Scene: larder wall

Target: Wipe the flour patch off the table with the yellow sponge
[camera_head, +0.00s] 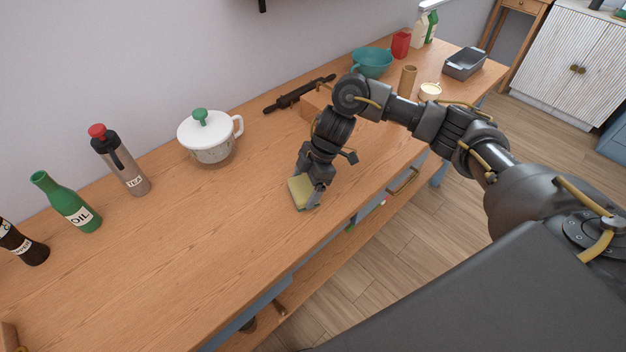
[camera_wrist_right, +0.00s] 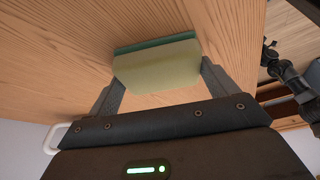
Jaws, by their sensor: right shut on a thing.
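The yellow sponge (camera_head: 299,193) with a green layer is between the fingers of my right gripper (camera_head: 309,188), low at the table (camera_head: 215,240). In the right wrist view the sponge (camera_wrist_right: 158,66) sits between the two fingertips of the right gripper (camera_wrist_right: 160,80), its green side facing away from the palm. I cannot tell whether it touches the tabletop. No flour patch shows in either view; the arm and gripper hide part of the wood. My left gripper is not in view.
A white lidded pot (camera_head: 208,138), tea flask (camera_head: 122,165), green oil bottle (camera_head: 68,204) and dark bottle (camera_head: 22,245) line the wall side. A rolling pin (camera_head: 299,92), teal bowl (camera_head: 371,62) and grey tin (camera_head: 464,63) stand farther back.

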